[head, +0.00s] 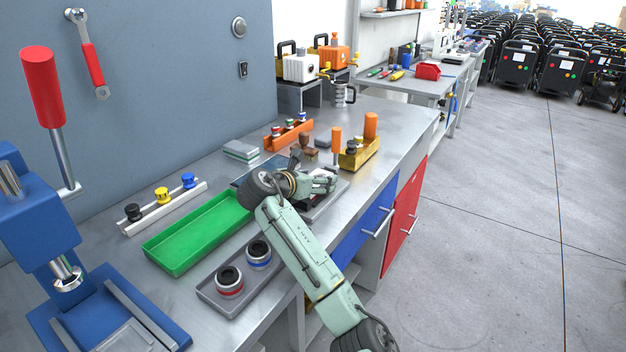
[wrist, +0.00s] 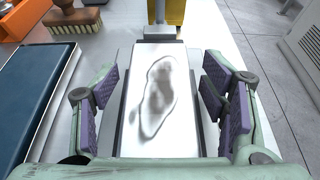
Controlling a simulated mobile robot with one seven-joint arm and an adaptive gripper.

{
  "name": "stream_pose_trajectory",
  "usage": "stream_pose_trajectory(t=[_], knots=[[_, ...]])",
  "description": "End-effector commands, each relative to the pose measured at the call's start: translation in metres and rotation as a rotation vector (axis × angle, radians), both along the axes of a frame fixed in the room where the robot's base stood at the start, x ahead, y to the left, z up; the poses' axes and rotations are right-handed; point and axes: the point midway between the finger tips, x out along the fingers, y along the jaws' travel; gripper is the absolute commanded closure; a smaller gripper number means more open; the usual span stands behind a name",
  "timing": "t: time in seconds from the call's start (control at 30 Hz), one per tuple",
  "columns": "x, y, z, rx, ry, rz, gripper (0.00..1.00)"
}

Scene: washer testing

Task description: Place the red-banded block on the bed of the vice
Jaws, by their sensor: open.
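A round dark-topped piece with a red band (head: 229,283) sits upright in a shallow grey tray (head: 214,297) at the front of the bench, beside a blue-banded one (head: 258,254). My gripper (head: 325,182) is farther back along the bench, apart from both. In the wrist view my gripper (wrist: 160,103) is open, with its purple pads wide apart and nothing between them. Below it lies a flat white, smudged plate (wrist: 135,128) with dark edges and a grey block at its far end. I cannot tell whether this is the vice; my arm partly hides it in the head view.
A green tray (head: 198,236) lies left of my arm. A blue press (head: 35,215) with a red handle stands at the near left. A dark blue flat case (wrist: 35,100) and a brush (wrist: 72,17) lie beside the plate. A yellow holder (head: 360,153) stands behind.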

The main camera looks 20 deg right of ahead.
Motion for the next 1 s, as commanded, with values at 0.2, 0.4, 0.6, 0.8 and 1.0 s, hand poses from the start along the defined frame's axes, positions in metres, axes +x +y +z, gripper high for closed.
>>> stream_pose_trajectory(t=[0.2, 0.4, 0.6, 0.8, 1.0], knots=[[-0.011, 0.017, 0.009, 0.000, -0.005, 0.003, 0.34], [-0.036, 0.049, 0.026, -0.002, -0.005, 0.004, 0.34], [-0.057, 0.075, 0.041, -0.002, -0.004, 0.002, 0.34], [-0.067, 0.087, 0.048, 0.000, -0.002, 0.001, 0.34], [-0.068, 0.088, 0.050, 0.001, -0.001, 0.000, 0.34]])
